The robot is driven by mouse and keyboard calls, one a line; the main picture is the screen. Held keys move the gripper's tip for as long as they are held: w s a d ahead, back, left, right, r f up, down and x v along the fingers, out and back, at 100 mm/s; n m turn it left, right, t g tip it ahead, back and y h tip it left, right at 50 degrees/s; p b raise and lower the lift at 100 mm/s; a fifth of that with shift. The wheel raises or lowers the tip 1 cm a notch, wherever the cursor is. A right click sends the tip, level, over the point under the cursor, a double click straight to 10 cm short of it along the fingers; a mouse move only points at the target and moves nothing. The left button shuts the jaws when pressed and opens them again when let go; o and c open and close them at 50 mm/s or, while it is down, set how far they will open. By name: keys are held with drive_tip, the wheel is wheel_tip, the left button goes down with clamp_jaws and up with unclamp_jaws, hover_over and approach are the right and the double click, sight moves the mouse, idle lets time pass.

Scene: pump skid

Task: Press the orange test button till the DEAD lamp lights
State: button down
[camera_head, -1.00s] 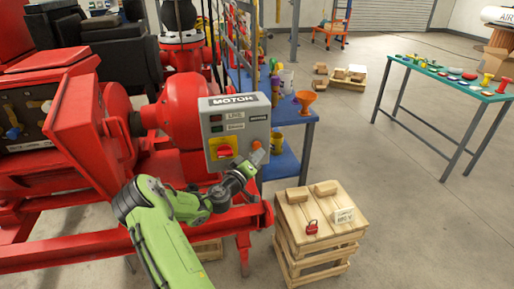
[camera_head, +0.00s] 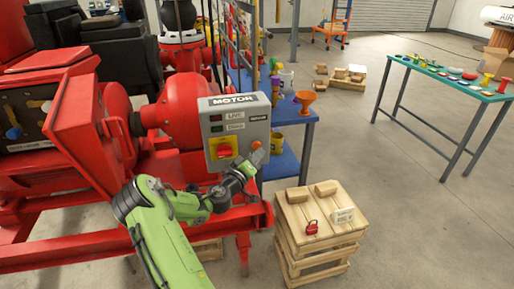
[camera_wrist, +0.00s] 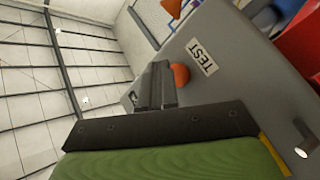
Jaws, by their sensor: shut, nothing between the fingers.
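The grey motor panel (camera_head: 262,132) faces me in the head view. The orange test button (camera_head: 256,145) is at its lower right; it also shows in the wrist view (camera_wrist: 180,75), beside the TEST label (camera_wrist: 203,56). A red LIVE lamp (camera_head: 215,118) and a green DEAD lamp (camera_head: 217,129) sit at the panel's upper left. Both look dull; I cannot tell surely whether either is lit. My gripper (camera_head: 259,157) is shut and empty just below the button. In the wrist view, its dark fingers (camera_wrist: 158,84) partly cover the button; I cannot tell whether they touch it.
A red rotary switch on a yellow plate (camera_head: 225,149) is left of the button. Red pump machinery (camera_head: 180,112) stands to the left. A wooden crate (camera_head: 318,240) with a red padlock (camera_head: 311,227) stands below right. A blue shelf (camera_head: 300,120) is behind the panel.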

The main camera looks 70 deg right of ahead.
drive_tip(key=shift+w+d, duration=0.1)
drive_tip(key=shift+d, duration=0.05)
drive_tip(key=shift+w+d, duration=0.15)
drive_tip(key=shift+d, duration=0.1)
drive_tip(key=shift+w+d, duration=0.2)
drive_tip(key=shift+d, duration=0.15)
idle(0.8)
drive_tip(key=shift+b, duration=0.3)
drive_tip(key=shift+s+a+b, duration=0.4)
drive_tip(key=shift+a+b, duration=0.05)
drive_tip(key=shift+a, duration=0.3)
drive_tip(key=shift+s+a+b, duration=0.45)
drive_tip(key=shift+a+b, duration=0.1)
drive_tip(key=shift+a, duration=0.15)
drive_tip(key=shift+s+a+b, duration=0.4)
drive_tip(key=shift+a+b, duration=0.1)
drive_tip(key=shift+a, duration=0.25)
drive_tip(key=shift+s+a+b, duration=0.45)
drive_tip(key=shift+a+b, duration=0.1)
drive_tip(key=shift+a, duration=0.15)
